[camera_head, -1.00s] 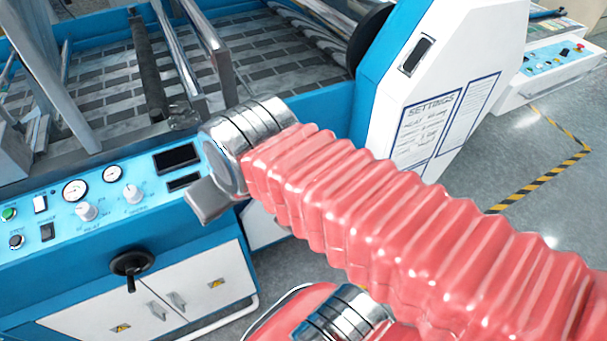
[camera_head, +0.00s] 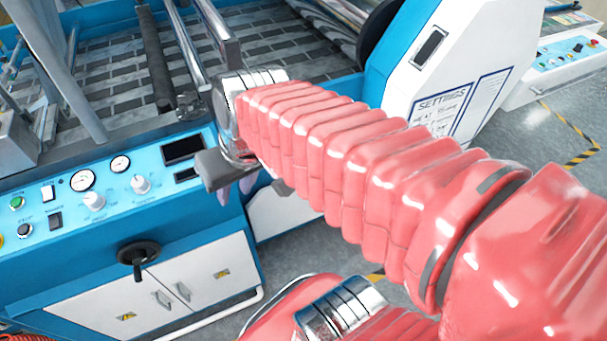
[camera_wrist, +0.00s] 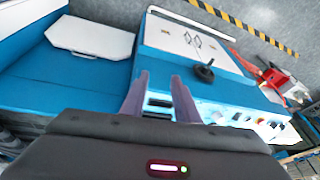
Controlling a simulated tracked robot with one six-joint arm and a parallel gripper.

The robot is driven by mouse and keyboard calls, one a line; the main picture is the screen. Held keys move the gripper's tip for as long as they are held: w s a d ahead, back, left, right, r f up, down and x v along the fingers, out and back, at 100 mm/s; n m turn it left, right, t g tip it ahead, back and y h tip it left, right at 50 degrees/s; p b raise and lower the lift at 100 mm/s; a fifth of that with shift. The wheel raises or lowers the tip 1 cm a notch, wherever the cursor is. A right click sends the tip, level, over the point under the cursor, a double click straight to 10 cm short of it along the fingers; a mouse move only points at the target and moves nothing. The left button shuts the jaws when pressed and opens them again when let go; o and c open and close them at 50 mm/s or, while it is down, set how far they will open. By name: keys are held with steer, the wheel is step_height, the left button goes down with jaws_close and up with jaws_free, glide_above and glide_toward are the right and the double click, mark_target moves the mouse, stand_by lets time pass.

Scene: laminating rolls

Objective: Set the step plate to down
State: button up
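No part in these views is clearly identifiable as the step plate. A white plate (camera_wrist: 90,37) with clipped corners lies against the blue machine side in the wrist view. A white panel (camera_head: 285,213) low on the machine shows in the head view, partly behind my arm. I cannot tell whether either is the step plate. My gripper (camera_wrist: 158,84) is open, with two purple fingers apart and nothing between them. In the head view my gripper (camera_head: 235,190) hangs in front of the machine, right of the control panel, with its fingers mostly hidden.
The blue control panel (camera_head: 105,225) carries gauges, knobs and switches. A black crank handle (camera_head: 138,254) sticks out below it, above a white cabinet (camera_head: 180,290). A white settings panel (camera_head: 450,90) stands right. Grey floor (camera_head: 300,255) is open below my arm.

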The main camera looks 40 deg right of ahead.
steer(key=w+d+f+m+y, duration=0.45)
steer(key=d+f, duration=0.25)
steer(key=f, duration=0.3)
steer(key=w+d+f+m+y, duration=0.3)
steer(key=w+d+f+m, duration=0.15)
steer(key=d+f, duration=0.4)
steer(key=d+f+m+t+h, duration=0.7)
steer(key=d+f+t, duration=0.3)
steer(key=d+f, duration=1.3)
steer(key=shift+f+m+t, duration=0.4)
steer(key=shift+f+m, duration=0.2)
steer(key=shift+f, duration=0.05)
steer(key=x, duration=1.3)
steer(key=shift+w+f, duration=0.2)
steer(key=shift+w, duration=0.1)
steer(key=shift+c, duration=0.3)
jaws_close()
